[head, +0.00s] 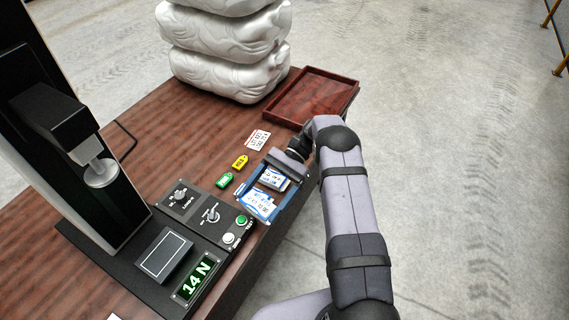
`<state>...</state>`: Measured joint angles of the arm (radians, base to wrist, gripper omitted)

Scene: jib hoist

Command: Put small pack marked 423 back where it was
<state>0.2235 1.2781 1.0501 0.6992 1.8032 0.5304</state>
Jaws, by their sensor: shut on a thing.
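A blue-edged tray (285,205) lies on the table's near right edge. Small white and blue packs lie in it, one (261,201) towards its near end. Another white and blue pack (273,181) is at its far end, right below my gripper (281,169). My gripper reaches in from the right and is shut on that pack, as far as I can tell. The fingertips are mostly hidden by the gripper's body. The print on the packs is too small to read, so I cannot tell which one is marked 423.
An empty red-brown tray (312,96) lies at the back right, beside stacked white sacks (225,45). A printed card (257,140), a yellow tag (240,162) and a green tag (223,181) lie left of my gripper. A black tester with control panel (205,217) and display reading 14 N (196,280) stands at left.

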